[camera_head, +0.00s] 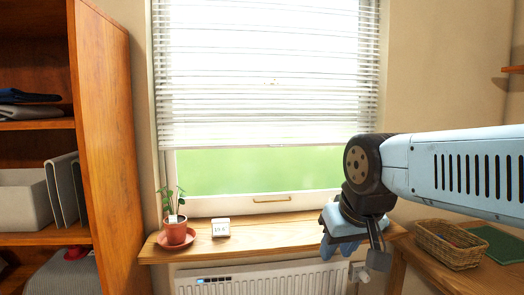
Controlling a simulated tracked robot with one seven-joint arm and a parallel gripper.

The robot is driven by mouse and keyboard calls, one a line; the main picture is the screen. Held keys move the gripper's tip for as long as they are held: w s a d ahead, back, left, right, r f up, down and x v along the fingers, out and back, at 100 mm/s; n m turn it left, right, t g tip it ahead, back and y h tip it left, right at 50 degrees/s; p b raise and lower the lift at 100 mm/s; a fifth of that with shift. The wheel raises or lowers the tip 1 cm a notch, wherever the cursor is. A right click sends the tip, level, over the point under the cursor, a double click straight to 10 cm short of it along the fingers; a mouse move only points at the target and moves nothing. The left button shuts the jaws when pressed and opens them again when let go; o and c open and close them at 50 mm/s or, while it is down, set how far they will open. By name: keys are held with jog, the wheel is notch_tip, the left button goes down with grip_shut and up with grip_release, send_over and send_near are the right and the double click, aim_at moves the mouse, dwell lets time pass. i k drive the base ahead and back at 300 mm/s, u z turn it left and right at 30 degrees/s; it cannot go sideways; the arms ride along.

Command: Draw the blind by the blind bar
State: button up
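The white slatted blind (260,75) hangs over the window and covers its upper part. Its bottom bar, the blind bar (265,143), runs level across the window, with green glass showing beneath it. The bar's right end is hidden behind my arm. My gripper (340,250) is at the lower right, below and to the right of the bar and well apart from it. It hangs near the right part of the wooden sill. Its light-blue fingers point down, partly hidden by the wrist, and I cannot tell whether they are open or shut.
A potted plant (174,228) and a small white calendar block (220,228) stand on the wooden sill (270,236). A radiator (260,279) is below. An orange-brown shelf unit (108,140) stands left. A wicker basket (450,244) sits on a table at right.

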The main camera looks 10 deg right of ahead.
aim_at(322, 143)
jog(key=z, duration=0.15)
jog(key=i, duration=0.85)
jog(key=u, duration=0.05)
